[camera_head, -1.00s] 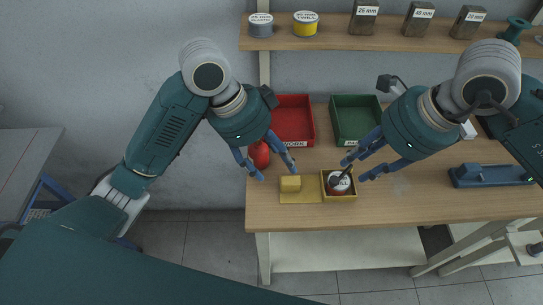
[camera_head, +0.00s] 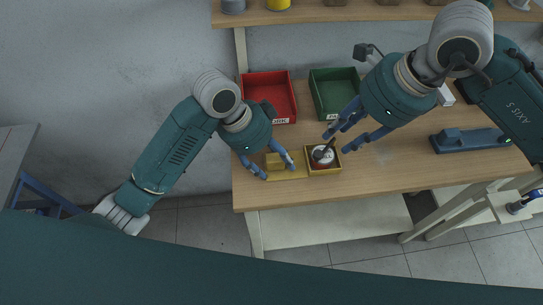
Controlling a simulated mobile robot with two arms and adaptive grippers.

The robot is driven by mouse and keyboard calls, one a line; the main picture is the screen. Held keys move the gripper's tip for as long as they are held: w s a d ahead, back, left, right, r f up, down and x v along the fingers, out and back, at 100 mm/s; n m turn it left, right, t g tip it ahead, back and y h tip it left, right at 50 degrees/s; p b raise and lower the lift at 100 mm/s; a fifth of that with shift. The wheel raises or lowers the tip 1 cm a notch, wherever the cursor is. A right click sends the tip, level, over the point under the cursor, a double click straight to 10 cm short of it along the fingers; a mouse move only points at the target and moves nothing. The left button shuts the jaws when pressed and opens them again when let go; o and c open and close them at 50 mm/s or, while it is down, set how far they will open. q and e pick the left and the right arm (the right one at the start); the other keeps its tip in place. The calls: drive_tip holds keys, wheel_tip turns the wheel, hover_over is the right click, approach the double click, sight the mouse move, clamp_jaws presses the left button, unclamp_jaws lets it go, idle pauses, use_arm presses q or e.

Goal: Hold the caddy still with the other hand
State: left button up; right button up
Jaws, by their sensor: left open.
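A small yellow open box (camera_head: 324,173), which looks like the caddy, sits on the wooden bench. It holds a round tin with a white label (camera_head: 326,157) and a dark stick leaning out of it.
A red bin (camera_head: 268,98) and a green bin (camera_head: 334,94) stand at the back of the bench (camera_head: 390,170). A blue fixture (camera_head: 470,141) lies at the right. A shelf (camera_head: 310,15) with containers runs above. The bench's front middle is clear.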

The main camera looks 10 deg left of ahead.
use_arm(q)
drive_tip(key=c, duration=1.4)
use_arm(e)
drive_tip(key=shift+n, duration=0.3)
clamp_jaws()
drive_tip(key=w+a+n+t+h, duration=0.1)
drive_tip(key=w+a+n, duration=0.1)
drive_tip(key=n, duration=1.2)
drive_tip(key=w+a+r+n, duration=0.1)
drive_tip(key=a+n, duration=0.3)
drive_tip(key=n, duration=1)
drive_tip(key=shift+w+t+h, duration=0.4)
drive_tip(key=shift+w, duration=0.15)
